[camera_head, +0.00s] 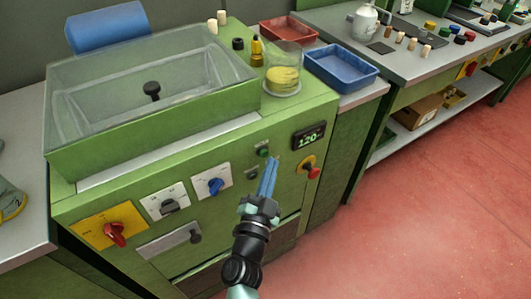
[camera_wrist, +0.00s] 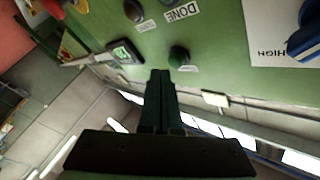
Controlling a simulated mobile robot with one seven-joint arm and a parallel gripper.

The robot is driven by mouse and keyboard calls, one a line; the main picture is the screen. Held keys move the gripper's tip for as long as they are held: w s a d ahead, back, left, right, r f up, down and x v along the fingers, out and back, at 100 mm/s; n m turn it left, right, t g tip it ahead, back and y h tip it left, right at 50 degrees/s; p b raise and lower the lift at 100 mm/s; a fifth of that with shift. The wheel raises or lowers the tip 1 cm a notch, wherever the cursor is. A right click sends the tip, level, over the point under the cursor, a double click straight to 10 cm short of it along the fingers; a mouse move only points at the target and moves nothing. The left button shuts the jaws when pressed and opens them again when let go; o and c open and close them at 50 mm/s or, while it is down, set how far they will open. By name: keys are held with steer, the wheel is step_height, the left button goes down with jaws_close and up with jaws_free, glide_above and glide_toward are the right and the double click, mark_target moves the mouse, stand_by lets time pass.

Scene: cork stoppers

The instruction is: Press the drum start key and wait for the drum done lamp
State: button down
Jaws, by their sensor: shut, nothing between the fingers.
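In the head view a green round key (camera_head: 262,152) is on the front panel of the green machine, and it also shows in the wrist view (camera_wrist: 180,56) with a small label too blurred to read. My gripper (camera_head: 273,160) is shut and empty, its blue fingertips beside the key. In the wrist view the fingertips (camera_wrist: 160,73) point just left of the key; I cannot tell whether they touch the panel. A DONE label (camera_wrist: 183,11) shows in the wrist view. A small dark round fitting (camera_head: 252,174) sits below the key in the head view, with no visible glow.
A display (camera_head: 309,136) reads about 120. A red stop knob (camera_head: 312,172) is right of my gripper; a blue knob (camera_head: 214,186) and a red rotary switch (camera_head: 115,233) are left. A glass jar (camera_head: 283,75) and a blue tray (camera_head: 342,66) stand above.

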steer(key=shift+w+a, duration=0.2)
steer(key=shift+w, duration=0.1)
steer(key=shift+w+a, duration=0.3)
steer(key=shift+w, duration=0.05)
stand_by(0.7)
stand_by(0.3)
steer(key=shift+s+d, duration=0.5)
steer(key=shift+s, duration=0.2)
steer(key=s+d, duration=0.1)
steer(key=s, duration=0.1)
steer(key=s+d, duration=0.2)
stand_by(0.3)
stand_by(0.7)
